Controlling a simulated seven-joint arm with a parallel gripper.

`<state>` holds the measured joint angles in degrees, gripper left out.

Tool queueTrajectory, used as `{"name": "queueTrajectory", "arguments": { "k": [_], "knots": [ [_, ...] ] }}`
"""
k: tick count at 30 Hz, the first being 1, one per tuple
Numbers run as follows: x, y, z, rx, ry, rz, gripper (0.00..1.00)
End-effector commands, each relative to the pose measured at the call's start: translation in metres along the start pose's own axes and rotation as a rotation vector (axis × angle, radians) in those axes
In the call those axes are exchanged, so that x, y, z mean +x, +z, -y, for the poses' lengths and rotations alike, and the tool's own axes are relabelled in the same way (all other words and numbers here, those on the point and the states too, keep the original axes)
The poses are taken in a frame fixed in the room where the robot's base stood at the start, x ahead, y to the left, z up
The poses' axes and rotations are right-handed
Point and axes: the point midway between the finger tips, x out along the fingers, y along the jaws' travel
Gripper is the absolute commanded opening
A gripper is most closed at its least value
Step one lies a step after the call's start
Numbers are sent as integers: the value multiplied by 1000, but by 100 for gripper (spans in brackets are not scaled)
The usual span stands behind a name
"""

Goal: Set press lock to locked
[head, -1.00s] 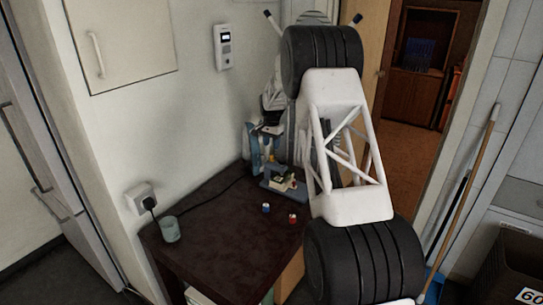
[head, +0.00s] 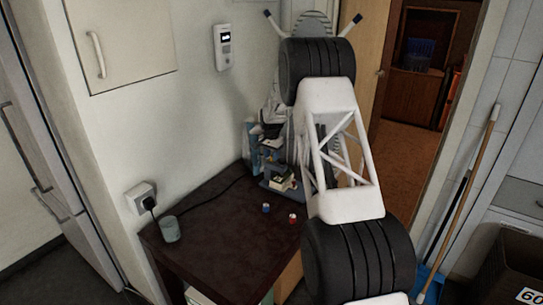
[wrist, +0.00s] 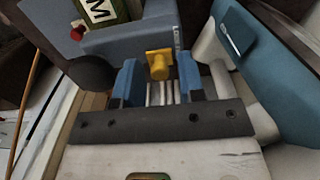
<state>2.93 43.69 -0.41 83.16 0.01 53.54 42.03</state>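In the wrist view a grey-blue press (wrist: 130,38) fills the top, with a green block marked M (wrist: 100,10) on it. A yellow knob (wrist: 158,63) sticks out of its side facing me. My gripper (wrist: 160,78) is open, its two blue fingertips either side of the knob with gaps showing. The knob sits at or just beyond the tips; I see no grip on it. In the head view the press (head: 279,183) stands on the dark table, and my gripper is close by, largely hidden by my arm. Which part is the lock is not labelled.
A cable runs along the wall to a socket (head: 141,198). The table's front left is mostly clear.

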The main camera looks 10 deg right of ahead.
Motion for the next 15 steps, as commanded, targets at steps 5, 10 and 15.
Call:
{"name": "queueTrajectory", "arguments": {
  "k": [5,10,15],
  "knots": [
    [0,0,0,0,0,0,9],
    [0,0,0,0,0,0,0],
    [0,1,0,0,0,0,0]
  ]
}}
